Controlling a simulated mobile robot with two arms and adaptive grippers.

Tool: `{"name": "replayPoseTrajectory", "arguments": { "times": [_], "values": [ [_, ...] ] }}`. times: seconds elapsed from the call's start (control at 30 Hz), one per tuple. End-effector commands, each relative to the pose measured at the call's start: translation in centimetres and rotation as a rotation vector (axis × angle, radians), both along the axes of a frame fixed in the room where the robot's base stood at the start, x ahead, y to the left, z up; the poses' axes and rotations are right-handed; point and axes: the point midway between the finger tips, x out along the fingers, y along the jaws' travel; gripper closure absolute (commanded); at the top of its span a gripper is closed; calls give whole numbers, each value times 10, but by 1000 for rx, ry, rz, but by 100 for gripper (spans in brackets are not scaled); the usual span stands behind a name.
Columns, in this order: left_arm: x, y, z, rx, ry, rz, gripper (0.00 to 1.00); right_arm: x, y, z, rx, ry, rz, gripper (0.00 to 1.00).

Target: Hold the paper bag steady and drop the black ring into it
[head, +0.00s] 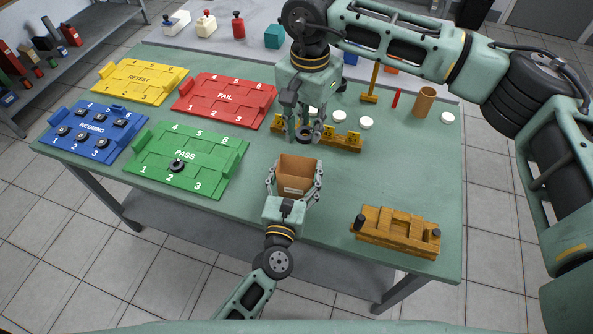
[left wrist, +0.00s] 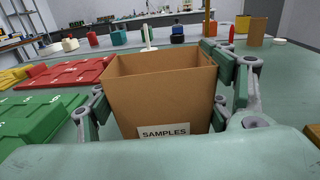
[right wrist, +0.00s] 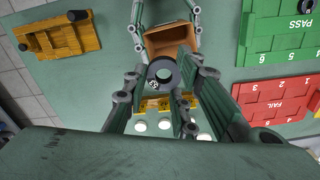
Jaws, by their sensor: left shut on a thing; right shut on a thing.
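The brown paper bag (head: 298,175) stands open and upright on the green table, with a SAMPLES label at its front. My left gripper (head: 294,187) is shut on the bag, one finger on each side. The bag also fills the middle of the left wrist view (left wrist: 160,95). The black ring (right wrist: 164,75) is between the fingers of my right gripper (right wrist: 160,88), which is shut on it. In the head view the ring (head: 304,134) is just behind the bag's far rim, apart from the bag. The bag's inside is only partly visible.
A green PASS tray (head: 228,165) with another black ring lies left of the bag. Red (head: 215,105), yellow (head: 128,90) and blue (head: 120,125) trays lie beyond. A wooden rack (head: 345,146) is behind the bag. A wooden fixture (head: 395,245) is at right, with clear table between.

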Motion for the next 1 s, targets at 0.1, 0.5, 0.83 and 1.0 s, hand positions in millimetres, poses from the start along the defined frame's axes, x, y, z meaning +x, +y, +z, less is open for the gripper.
{"name": "replayPoseTrajectory", "arguments": {
  "times": [0.1,0.5,0.83,1.0],
  "values": [
    [0,0,0,0,0,0,52,-1,0,-13,0,1,0,98],
    [0,0,0,0,0,0,52,0,0,-50,1,1,-1,98],
    [0,0,0,0,0,0,52,0,0,-50,0,0,0,66],
    [0,0,0,0,0,0,52,0,0,-50,0,0,0,53]
  ]
}}
